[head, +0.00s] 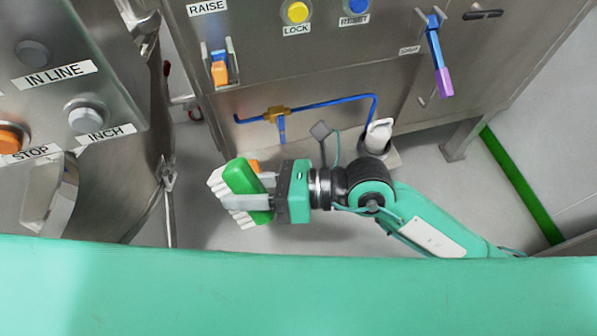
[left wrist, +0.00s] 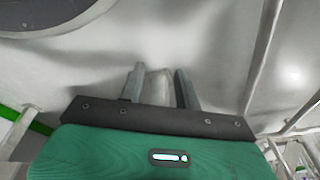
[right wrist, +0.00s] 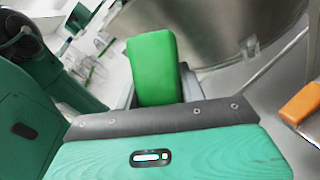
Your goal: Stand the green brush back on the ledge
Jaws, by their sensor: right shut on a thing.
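The green brush (head: 241,178), a green block with white bristles, is held by my right gripper (head: 246,189). In the head view its bristles face left, away from my wrist. The right wrist view shows the green back (right wrist: 153,68) of the brush between the fingers, which are partly hidden by it. The brush is in the air, apart from the panels. My left gripper (left wrist: 160,88) shows only in the left wrist view, its fingers apart with no held thing visible. I cannot tell which surface is the ledge.
A steel cabinet (head: 300,85) with labelled buttons is behind my right arm. A blue pipe (head: 335,99) with a brass fitting runs along its lower front. A control panel (head: 60,110) stands at the left. An orange block (right wrist: 301,103) shows at the right wrist view's right edge.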

